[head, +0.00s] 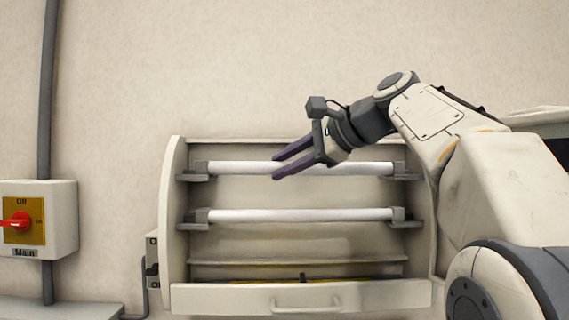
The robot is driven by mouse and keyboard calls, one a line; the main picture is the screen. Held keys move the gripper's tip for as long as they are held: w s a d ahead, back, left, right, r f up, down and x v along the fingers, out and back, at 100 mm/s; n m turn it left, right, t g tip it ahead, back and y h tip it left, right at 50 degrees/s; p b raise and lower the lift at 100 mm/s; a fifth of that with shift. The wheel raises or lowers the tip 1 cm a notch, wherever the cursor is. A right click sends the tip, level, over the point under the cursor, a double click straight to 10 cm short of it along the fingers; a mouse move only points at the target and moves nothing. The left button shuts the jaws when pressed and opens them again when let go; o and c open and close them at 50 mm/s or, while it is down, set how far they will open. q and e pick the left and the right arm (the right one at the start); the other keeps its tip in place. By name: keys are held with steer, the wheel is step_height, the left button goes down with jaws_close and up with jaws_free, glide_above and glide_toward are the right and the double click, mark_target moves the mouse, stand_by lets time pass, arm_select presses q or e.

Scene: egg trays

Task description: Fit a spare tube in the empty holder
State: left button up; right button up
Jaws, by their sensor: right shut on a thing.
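An open pale cabinet (174,235) on the wall shows two white tubes, one above the other. The upper tube (236,168) lies level, its ends at the upper left holder (196,171) and the upper right holder (403,171). My right gripper (275,166) reaches in from the right and is shut on the upper tube, one purple finger above and one below it. I cannot tell whether its ends are seated. The lower tube (300,215) spans the lower left holder (198,217) and lower right holder (403,217). My left gripper is not in view.
A drawer (225,299) with a handle is at the cabinet's bottom; a little yellow and something dark show above its front edge. A switch box (62,215) labelled Main, with a red handle (16,222), hangs at the left beside a grey conduit (47,95).

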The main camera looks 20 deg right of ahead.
steer(key=o, duration=1.1)
steer(key=shift+c, duration=0.2)
